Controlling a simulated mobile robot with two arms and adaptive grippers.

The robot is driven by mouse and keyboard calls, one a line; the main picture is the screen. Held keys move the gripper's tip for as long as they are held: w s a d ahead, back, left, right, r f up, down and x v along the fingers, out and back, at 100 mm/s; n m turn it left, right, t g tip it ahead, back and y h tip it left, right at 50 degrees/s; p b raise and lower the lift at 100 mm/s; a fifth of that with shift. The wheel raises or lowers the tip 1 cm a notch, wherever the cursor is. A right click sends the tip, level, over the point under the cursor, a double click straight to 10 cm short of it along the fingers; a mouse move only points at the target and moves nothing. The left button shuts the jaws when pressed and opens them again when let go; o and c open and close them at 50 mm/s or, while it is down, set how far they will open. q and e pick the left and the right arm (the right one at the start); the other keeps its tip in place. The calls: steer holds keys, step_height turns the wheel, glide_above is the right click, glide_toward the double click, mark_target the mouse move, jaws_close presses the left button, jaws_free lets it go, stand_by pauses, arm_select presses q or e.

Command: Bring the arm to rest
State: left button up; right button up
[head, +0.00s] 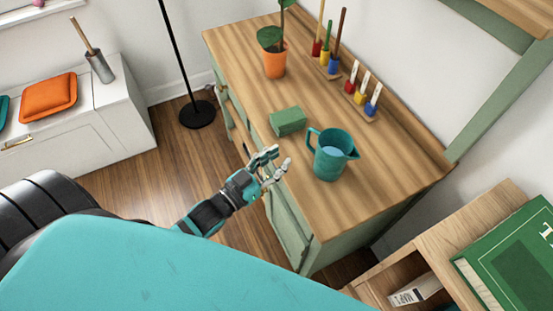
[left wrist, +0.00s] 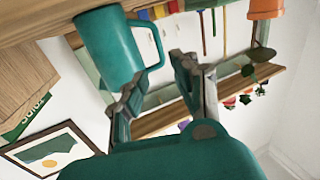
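My left gripper (head: 282,159) is beside the near left edge of the wooden cabinet top (head: 330,215). Its fingers are spread and nothing is between them. A teal pitcher (head: 333,162) stands upright on the cabinet top, just right of the fingers, with pale blue inside it. A gap shows between the fingers and the pitcher in the head view. In the left wrist view the open fingers (left wrist: 158,72) are near the pitcher (left wrist: 108,48), which appears upside down with its handle towards them. My right gripper is in neither view.
A green block (head: 288,121) and an orange plant pot (head: 274,62) stand on the cabinet top, with racks of coloured-handled tools (head: 361,96) at its back. A lamp base (head: 197,114) stands on the floor. A shelf with a green book (head: 515,255) is at lower right.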

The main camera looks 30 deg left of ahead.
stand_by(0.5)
arm_select(q)
steer(key=s+a+f+n+g+y, duration=0.1)
steer(key=s+f+g+y, duration=0.2)
steer(key=s+g, duration=0.45)
steer(key=s+a+f+n+g+y, duration=0.1)
steer(key=s+f+g+y, duration=0.15)
steer(key=s+g, duration=0.5)
step_height(320, 180, down, 23)
steer(key=s, duration=0.2)
steer(key=s+a+f, duration=0.2)
steer(key=s+f, duration=1.4)
steer(key=f, duration=0.2)
steer(key=shift+s+f+m+g, duration=0.15)
steer(key=shift+s+m+g, duration=0.2)
steer(key=shift+m+g, duration=0.05)
steer(key=shift+a, duration=0.1)
